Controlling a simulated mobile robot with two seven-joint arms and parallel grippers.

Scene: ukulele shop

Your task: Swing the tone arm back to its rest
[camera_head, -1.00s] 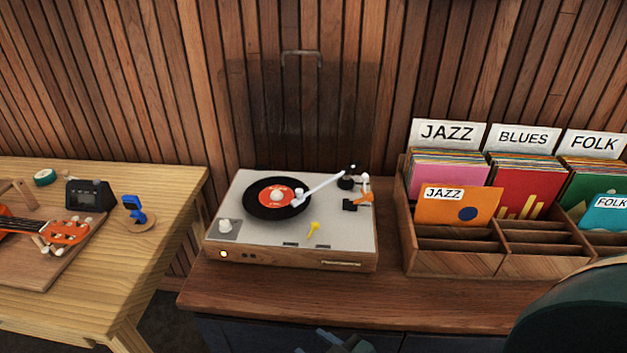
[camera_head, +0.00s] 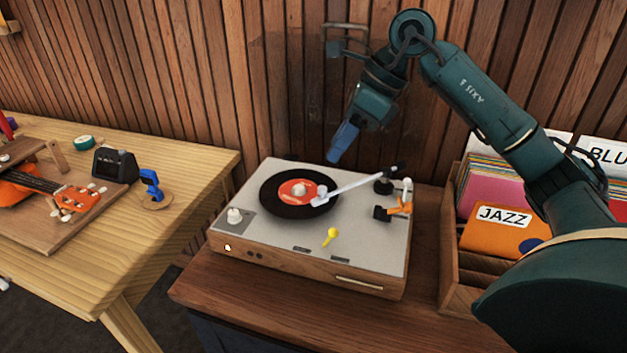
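The white tone arm (camera_head: 352,187) reaches from its dark pivot at the back right of the turntable (camera_head: 240,245) to its head over the black record (camera_head: 272,205), near the orange label. I cannot tell whether the stylus touches. An orange clip on a white post (camera_head: 400,207), which looks like the rest, stands at the deck's right side, apart from the arm's head. My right gripper (camera_head: 335,157) hangs above the back of the deck, pointing down, apart from the tone arm. Its fingers show edge-on, so their opening is unclear. My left gripper is not in view.
A see-through raised lid with a metal handle (camera_head: 346,27) stands behind the deck. A yellow lever (camera_head: 331,236) and white knob (camera_head: 234,214) stick up from it. A record crate (camera_head: 449,250) is at right, partly behind my arm. A wooden bench (camera_head: 190,210) is at left.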

